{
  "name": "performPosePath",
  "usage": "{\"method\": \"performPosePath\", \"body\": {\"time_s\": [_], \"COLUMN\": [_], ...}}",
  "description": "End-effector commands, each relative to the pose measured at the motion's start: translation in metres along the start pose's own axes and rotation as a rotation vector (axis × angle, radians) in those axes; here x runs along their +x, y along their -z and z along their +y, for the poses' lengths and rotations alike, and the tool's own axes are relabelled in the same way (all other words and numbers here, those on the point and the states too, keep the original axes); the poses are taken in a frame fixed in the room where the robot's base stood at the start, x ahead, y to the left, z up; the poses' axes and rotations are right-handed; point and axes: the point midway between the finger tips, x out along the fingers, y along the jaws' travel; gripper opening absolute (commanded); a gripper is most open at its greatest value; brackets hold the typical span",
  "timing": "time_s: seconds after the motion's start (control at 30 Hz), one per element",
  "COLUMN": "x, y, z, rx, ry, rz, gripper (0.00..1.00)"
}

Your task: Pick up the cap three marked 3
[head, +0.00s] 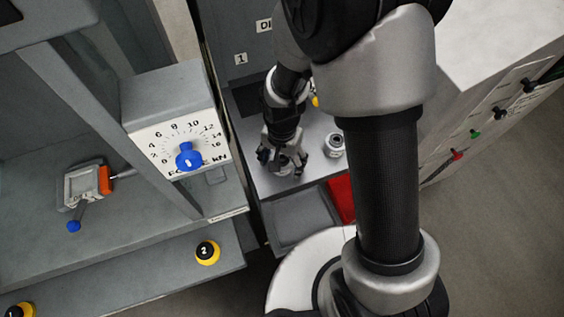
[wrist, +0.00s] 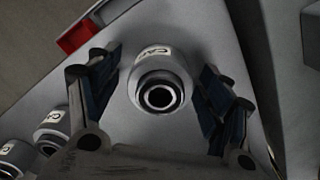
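A grey metal cap (wrist: 160,92) with a dark round hole and a white label starting "CA" stands between the fingers of my gripper (wrist: 160,88) in the wrist view. Its number is not readable, so I cannot tell whether it is cap three. My gripper is open, with a finger on either side of the cap and narrow gaps visible. Two similar caps (wrist: 50,130) (wrist: 14,158) stand at the lower left, partly cut off or hidden. In the head view my gripper (head: 285,160) points down over the grey bench, and one cap (head: 334,145) stands to its right.
A grey tray (head: 300,222) and a red bin (head: 341,197) lie at the bench's front; red also shows in the wrist view (wrist: 76,36). A cabinet with coloured knobs (head: 475,134) is at right.

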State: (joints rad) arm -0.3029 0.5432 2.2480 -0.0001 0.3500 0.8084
Motion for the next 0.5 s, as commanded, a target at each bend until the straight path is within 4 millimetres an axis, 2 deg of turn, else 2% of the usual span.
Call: {"method": "performPosePath", "body": {"time_s": [0.07, 0.5], "x": [-0.0002, -0.0002], "y": [0.0000, -0.0001], "z": [0.0000, 0.0001], "rx": [0.000, 0.000], "ry": [0.000, 0.000], "rz": [0.000, 0.000], "gripper": [0.65, 0.36]}}
